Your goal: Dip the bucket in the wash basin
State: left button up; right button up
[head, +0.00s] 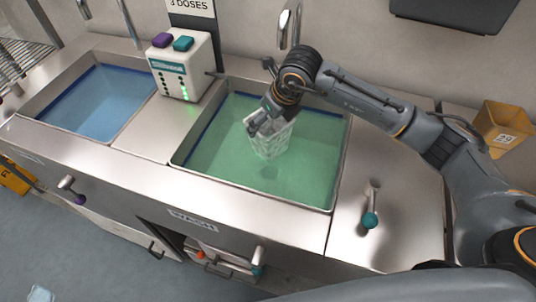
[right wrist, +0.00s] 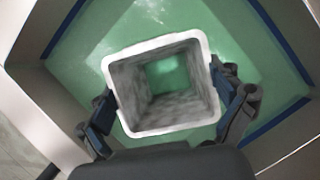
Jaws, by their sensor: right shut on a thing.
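The wash basin (head: 325,195) is a steel basin of green liquid, with "WASH" on the front panel below it. The bucket (head: 272,146) is pale and square-mouthed, and hangs over the middle of this basin. My right gripper (head: 262,124) is shut on the bucket near its top. In the right wrist view the bucket's white rim (right wrist: 136,134) faces the camera, with gripper fingers on both sides and green showing at its bottom. I cannot tell whether its lower end touches the liquid. My left gripper is out of view.
A second basin (head: 80,122) with blue liquid lies left. A white dispenser (head: 181,82) with purple and teal buttons stands between the basins. A tap (head: 290,25) rises behind the wash basin. A teal-knobbed lever (head: 370,218) stands right, and a yellow bin (head: 505,132) sits far right.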

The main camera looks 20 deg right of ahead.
notch_tip(320, 180, up, 12)
jog(key=p, duration=0.6)
jog(key=shift+r, duration=0.25)
